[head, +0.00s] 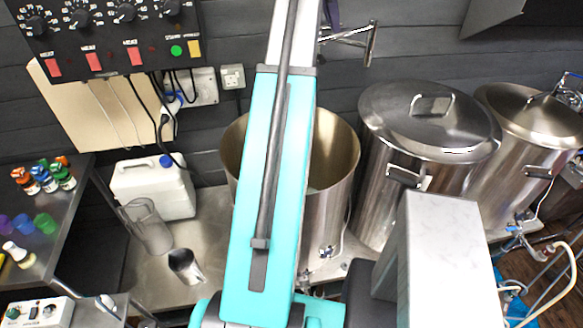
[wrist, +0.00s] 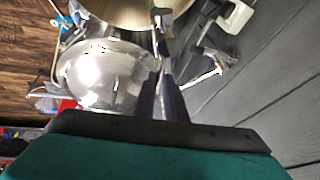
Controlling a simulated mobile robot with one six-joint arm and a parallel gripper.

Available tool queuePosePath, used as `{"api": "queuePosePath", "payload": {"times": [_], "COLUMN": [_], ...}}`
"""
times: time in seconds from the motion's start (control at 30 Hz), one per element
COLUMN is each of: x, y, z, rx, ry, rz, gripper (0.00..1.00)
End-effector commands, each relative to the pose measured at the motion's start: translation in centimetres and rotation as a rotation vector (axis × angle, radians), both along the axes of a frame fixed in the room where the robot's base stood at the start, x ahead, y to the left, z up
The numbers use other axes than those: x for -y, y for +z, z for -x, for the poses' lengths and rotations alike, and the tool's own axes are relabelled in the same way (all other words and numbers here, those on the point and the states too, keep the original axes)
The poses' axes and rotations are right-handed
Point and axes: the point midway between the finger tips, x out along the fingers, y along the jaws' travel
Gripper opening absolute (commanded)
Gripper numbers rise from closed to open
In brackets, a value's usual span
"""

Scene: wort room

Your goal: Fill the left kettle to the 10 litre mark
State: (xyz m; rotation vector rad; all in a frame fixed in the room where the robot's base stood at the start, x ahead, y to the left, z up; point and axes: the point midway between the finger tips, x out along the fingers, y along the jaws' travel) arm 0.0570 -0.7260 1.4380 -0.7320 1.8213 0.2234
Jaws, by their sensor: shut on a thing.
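The left kettle (head: 332,215) is a tall steel pot with no lid, partly hidden behind my arm in the head view. Its tan inner wall shows there, but I cannot make out a water level or marks. In the wrist view its open mouth (wrist: 118,10) is at the top edge. A metal tap (head: 345,38) comes from the wall behind and above the kettle.
A lidded kettle (head: 428,120) stands right of the open one, with another kettle (head: 535,125) beyond. A white canister (head: 150,190), a clear jug (head: 148,228) and a steel cup (head: 186,266) stand left. A control panel (head: 110,35) hangs above.

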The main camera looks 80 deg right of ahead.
Motion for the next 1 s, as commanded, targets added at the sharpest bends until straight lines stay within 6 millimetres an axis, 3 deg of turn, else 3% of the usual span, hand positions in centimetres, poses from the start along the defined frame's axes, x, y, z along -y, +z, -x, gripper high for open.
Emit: {"api": "queuePosePath", "payload": {"times": [0.3, 0.63, 0.67, 0.8, 1.0], "x": [1.0, 1.3, 1.3, 1.3, 1.2], "y": [0.0, 0.0, 0.0, 0.0, 0.0], "z": [-0.8, -1.0, -1.0, -1.0, -1.0], "rx": [0.002, 0.002, 0.002, 0.002, 0.002], "ry": [0.229, 0.277, 0.277, 0.274, 0.272], "rz": [-0.003, 0.0, 0.0, 0.0, 0.0], "gripper": [0.0, 0.0, 0.14, 0.34, 0.34]}}
